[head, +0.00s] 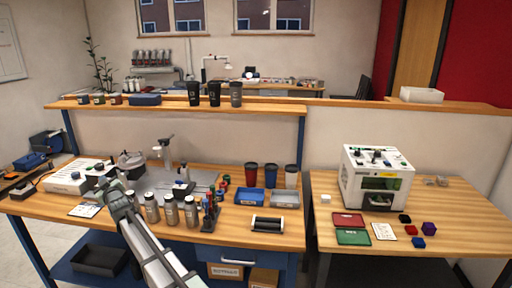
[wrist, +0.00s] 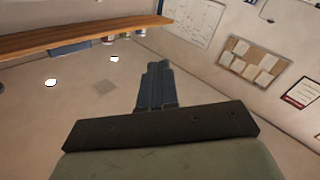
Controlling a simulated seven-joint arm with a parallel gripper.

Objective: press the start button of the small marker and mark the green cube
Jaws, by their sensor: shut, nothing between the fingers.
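The small marker is a white box-shaped machine (head: 352,190) on the right-hand table in the head view. I cannot tell a green cube apart behind that window, and no green cube shows on the table. Which control is the start button is too small to tell. In the head view my arm reaches over the left bench, well left of the marker.
Red tray (head: 348,219), green tray (head: 353,237), white card (head: 384,231) and small black, red, blue and purple cubes (head: 429,229) lie before the marker. Bottles (head: 171,211), cups (head: 251,174) and a blue tray (head: 250,196) crowd the left bench. A gap separates the tables.

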